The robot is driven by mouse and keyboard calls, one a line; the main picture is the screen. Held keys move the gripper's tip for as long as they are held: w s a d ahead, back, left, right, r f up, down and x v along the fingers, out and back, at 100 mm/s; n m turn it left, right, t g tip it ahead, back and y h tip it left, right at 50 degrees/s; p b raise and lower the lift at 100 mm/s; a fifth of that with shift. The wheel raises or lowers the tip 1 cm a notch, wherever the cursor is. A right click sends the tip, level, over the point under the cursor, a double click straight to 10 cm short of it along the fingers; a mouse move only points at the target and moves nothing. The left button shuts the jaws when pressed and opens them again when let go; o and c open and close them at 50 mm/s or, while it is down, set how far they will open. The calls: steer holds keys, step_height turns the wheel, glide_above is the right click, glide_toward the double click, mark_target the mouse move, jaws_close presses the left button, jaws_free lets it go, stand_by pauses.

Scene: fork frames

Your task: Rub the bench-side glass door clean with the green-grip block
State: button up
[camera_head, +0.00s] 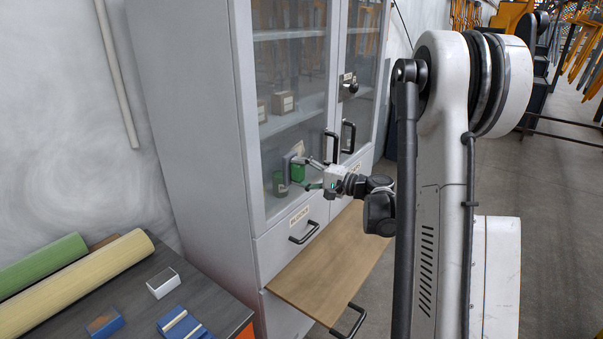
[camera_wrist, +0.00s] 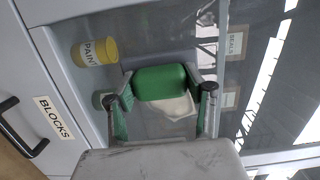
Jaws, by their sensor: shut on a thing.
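The bench-side glass door (camera_head: 285,90) is the left door of the grey cabinet and is shut; its pane also fills much of the wrist view (camera_wrist: 225,75). My gripper (camera_head: 306,173) is in front of the lower part of this pane. It is shut on the green-grip block (camera_wrist: 160,82), with one finger on each side of the green grip. The block also shows in the head view (camera_head: 298,172), its grey pad side towards the glass. The pad is at or very near the pane; I cannot tell whether it touches.
A yellow paint can (camera_wrist: 95,52) stands behind the glass. Below the doors are a BLOCKS drawer (camera_head: 286,238) and a wooden board (camera_head: 335,262) jutting out. The bench (camera_head: 215,290) with rolls and blocks is lower left.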

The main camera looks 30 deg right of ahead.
steer(key=shift+x, duration=0.95)
stand_by(0.6)
steer(key=shift+w+d+b, duration=0.1)
steer(key=shift+d+b, duration=0.05)
steer(key=shift+b, duration=0.15)
steer(key=shift+w+d+b, duration=0.6)
steer(key=shift+w+d, duration=0.15)
steer(key=shift+d, duration=0.95)
steer(key=shift+w+d+b, duration=0.55)
steer(key=shift+w+d, duration=0.25)
steer(key=shift+d, duration=0.9)
steer(key=shift+w+d+b, duration=0.6)
steer(key=shift+w+d, duration=0.15)
steer(key=shift+d, duration=0.95)
steer(key=shift+a, duration=0.15)
